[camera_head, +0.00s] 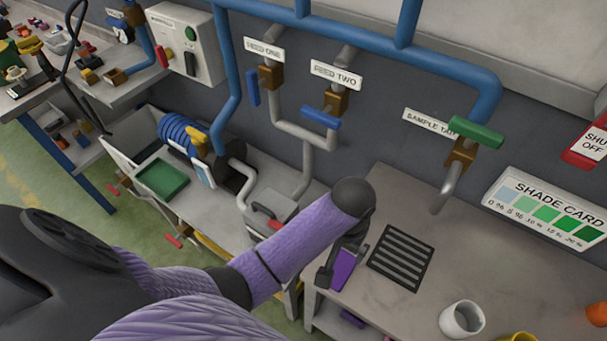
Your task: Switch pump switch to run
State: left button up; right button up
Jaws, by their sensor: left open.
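A pale grey control box (205,55) is on the wall at the upper left. It has a green round button (190,33), a black lever (190,63) and a red lever (162,56) at its left side. I cannot read a label on it, so I cannot tell for certain that this is the pump switch or how it is set. My left gripper (340,272) points down over the left edge of the right-hand worktop, open, well to the lower right of the box and apart from it. My right gripper is not in view.
Blue pipes (340,38) run along the wall, with a blue-handled FEED TWO valve (321,117) and a green-handled sample tap (475,132). A black grate (401,257) and white cup (461,319) are on the right worktop. A blue hose coil (182,133) stands left.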

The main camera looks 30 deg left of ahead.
aim_at(191, 70)
jog(key=u, duration=1.75)
